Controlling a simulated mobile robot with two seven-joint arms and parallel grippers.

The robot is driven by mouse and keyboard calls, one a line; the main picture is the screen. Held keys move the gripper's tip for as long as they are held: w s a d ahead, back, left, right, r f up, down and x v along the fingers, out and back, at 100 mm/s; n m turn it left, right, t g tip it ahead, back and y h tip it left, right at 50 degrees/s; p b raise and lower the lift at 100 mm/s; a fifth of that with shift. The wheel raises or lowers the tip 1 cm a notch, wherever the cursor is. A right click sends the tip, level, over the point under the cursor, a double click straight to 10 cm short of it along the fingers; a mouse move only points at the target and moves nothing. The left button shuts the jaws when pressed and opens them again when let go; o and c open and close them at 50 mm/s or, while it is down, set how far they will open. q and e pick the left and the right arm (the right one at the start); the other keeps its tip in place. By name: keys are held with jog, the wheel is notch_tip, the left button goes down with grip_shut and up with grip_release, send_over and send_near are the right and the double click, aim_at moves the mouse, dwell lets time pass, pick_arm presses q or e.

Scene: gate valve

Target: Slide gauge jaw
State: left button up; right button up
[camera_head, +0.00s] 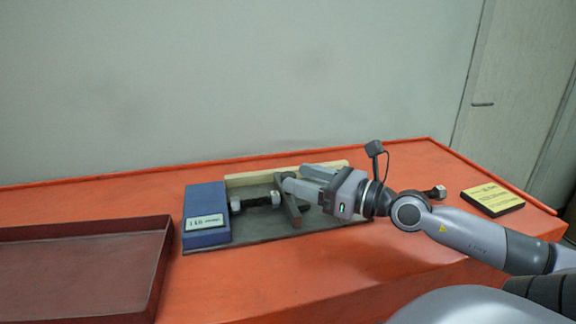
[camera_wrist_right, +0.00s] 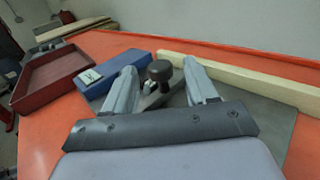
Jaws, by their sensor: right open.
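The gauge is a dark grey base plate (camera_head: 262,230) with a blue block (camera_head: 206,212) at its left end, which bears a white label. A dark bar-like jaw (camera_head: 290,206) stands across the plate. A dark bolt with pale ends (camera_head: 256,202) lies between block and jaw. My right gripper (camera_head: 293,178) reaches in from the right above the jaw. In the right wrist view its open fingers (camera_wrist_right: 159,68) stand either side of a dark round knob (camera_wrist_right: 160,72) on the jaw; contact cannot be told. My left gripper is not in view.
A pale wooden strip (camera_head: 240,180) runs along the plate's back edge. A dark red tray (camera_head: 75,265) stands at the left. Another bolt end (camera_head: 436,192) shows behind my right arm. A yellow card (camera_head: 492,197) lies at the right. The orange table's front middle is clear.

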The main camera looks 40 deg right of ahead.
aim_at(295, 177)
jog(key=shift+w+a+r+p, duration=0.25)
jog(key=shift+w+p, duration=0.3)
jog(key=shift+w, duration=0.1)
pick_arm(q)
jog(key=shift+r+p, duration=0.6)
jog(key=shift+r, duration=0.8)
pick_arm(e)
jog(key=shift+w+a+f, duration=0.15)
jog(key=shift+w, duration=0.45)
jog(key=shift+w+a+f, duration=0.15)
jog(key=shift+w, duration=0.4)
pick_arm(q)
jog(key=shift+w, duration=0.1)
